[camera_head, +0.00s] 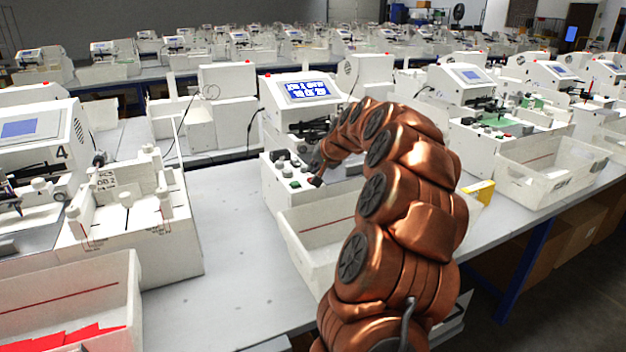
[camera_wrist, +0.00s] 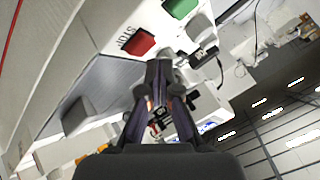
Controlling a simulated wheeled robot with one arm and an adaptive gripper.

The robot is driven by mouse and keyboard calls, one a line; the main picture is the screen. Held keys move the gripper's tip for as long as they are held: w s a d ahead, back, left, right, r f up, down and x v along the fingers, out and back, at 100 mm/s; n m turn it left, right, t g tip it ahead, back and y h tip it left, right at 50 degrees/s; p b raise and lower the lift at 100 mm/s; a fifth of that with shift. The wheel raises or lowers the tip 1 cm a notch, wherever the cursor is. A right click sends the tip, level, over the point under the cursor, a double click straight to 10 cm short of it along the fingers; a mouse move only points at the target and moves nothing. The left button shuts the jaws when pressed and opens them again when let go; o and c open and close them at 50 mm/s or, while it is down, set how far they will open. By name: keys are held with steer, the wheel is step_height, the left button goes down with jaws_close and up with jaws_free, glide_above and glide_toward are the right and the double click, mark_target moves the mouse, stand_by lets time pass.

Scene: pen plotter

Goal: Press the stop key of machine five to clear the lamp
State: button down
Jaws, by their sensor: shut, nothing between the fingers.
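A white machine with a lit blue display (camera_head: 308,90) stands in the middle of the head view. Its number is not visible; the machine to its left carries a 4. My gripper (camera_head: 318,180) is over the front key panel (camera_head: 285,170) of this machine. In the wrist view, the red stop key (camera_wrist: 138,42), labelled STOP, sits just above and left of my fingertips (camera_wrist: 159,68). The fingers are shut and empty. Whether they touch the key cannot be told. A green key (camera_wrist: 180,7) lies further up.
Machine 4 (camera_head: 35,128) stands at the left, with a white bin holding red pieces (camera_head: 75,335) in front. An empty white bin (camera_head: 300,235) stands below the key panel, partly behind my arm. More machines line the tables right and behind. Bare tabletop (camera_head: 225,220) lies left of the bin.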

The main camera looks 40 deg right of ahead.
steer(key=shift+f, duration=0.15)
stand_by(0.5)
steer(key=shift+f+b, duration=0.3)
steer(key=shift+b, duration=0.1)
steer(key=shift+f, duration=0.45)
stand_by(0.7)
steer(key=shift+r, duration=0.9)
steer(key=shift+r, duration=0.1)
steer(key=shift+r+p, duration=0.6)
steer(key=shift+r, duration=1.8)
